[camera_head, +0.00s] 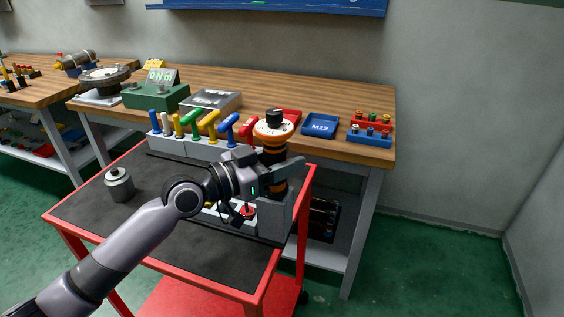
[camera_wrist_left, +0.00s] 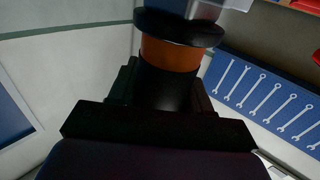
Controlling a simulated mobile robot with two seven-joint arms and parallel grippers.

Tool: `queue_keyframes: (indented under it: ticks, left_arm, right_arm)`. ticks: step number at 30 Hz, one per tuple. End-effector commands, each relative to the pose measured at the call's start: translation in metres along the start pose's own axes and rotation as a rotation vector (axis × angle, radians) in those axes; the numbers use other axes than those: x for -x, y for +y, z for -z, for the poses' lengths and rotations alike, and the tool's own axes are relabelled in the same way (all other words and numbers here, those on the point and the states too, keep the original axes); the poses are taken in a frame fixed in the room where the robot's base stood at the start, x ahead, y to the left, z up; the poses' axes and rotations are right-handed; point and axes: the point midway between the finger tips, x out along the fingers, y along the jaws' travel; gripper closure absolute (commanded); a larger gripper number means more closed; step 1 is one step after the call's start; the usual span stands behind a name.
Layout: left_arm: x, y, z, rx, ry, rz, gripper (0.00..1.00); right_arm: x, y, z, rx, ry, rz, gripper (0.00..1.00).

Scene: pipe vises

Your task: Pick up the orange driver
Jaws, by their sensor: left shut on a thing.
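The orange driver (camera_head: 273,127) is a thick orange and black tool with a black knob on top. It stands upright at the right side of the cart, near a grey block (camera_head: 274,219). My left gripper (camera_head: 283,170) is shut around its black body, below the wide orange head. In the left wrist view the driver's orange band (camera_wrist_left: 170,56) and black body show between the fingers (camera_wrist_left: 160,100). The driver's lower end is partly hidden by my gripper, and I cannot tell whether it touches the block. My right gripper is not in view.
A red-framed cart (camera_head: 62,222) with a black top carries a grey weight (camera_head: 119,184) and a rack of coloured handles (camera_head: 194,124). Behind it, a wooden bench (camera_head: 259,84) holds a green meter box (camera_head: 156,94), a blue tray (camera_head: 320,125) and a blue socket rack (camera_head: 370,138).

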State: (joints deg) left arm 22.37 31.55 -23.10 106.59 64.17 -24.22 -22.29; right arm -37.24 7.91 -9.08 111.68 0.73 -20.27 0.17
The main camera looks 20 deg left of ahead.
Motion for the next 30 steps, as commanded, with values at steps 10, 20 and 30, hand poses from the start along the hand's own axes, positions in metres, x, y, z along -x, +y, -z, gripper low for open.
queue_keyframes:
  ticks: [10,20,30]
  left_arm:
    - [0.000,0.000,0.059,-0.006,0.015,0.000,1.00]
    - [0.001,0.000,0.105,-0.005,0.012,0.001,1.00]
    - [0.024,-0.001,0.113,-0.004,0.009,0.003,1.00]
  right_arm:
    - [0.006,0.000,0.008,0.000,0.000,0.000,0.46]
    - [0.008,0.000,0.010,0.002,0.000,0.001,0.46]
    - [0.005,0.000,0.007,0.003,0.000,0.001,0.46]
